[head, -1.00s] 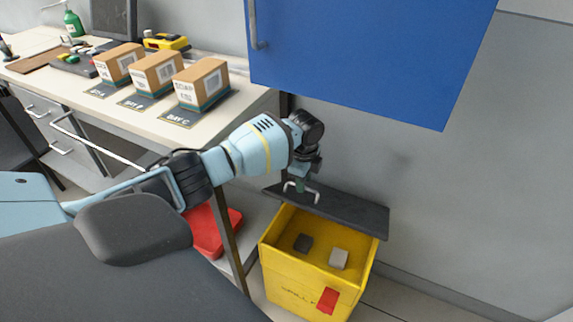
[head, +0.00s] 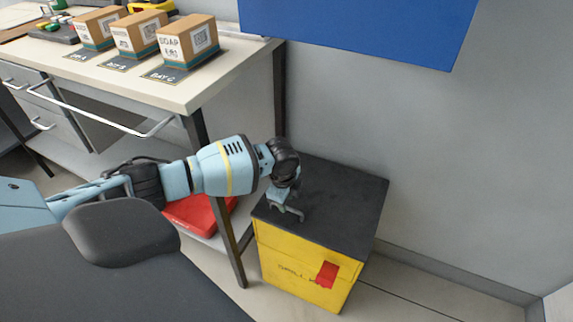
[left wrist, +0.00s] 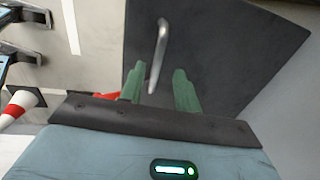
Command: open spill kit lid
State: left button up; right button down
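The spill kit is a yellow box (head: 300,268) on the floor with a red tag on its front. Its dark grey lid (head: 335,205) lies over the top and hides the inside; I cannot tell whether it is fully seated. The lid also shows in the left wrist view (left wrist: 225,45), with its metal handle (left wrist: 161,45). My left gripper (head: 285,197) is at the handle, near the lid's front left. In the left wrist view, the green fingers of my left gripper (left wrist: 159,78) are apart, with the handle's near end between them. My right gripper is not in view.
A workbench (head: 190,97) with cartons stands at the left; its dark leg is close to the box. A red object (head: 200,213) lies on its low shelf. A blue cabinet (head: 360,25) hangs above. Floor is clear right of the box.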

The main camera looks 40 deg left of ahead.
pick_arm(q)
jog(key=shift+s+f, duration=0.2)
jog(key=shift+f, duration=0.45)
jog(key=shift+t, duration=0.3)
jog(key=shift+d+r, duration=0.1)
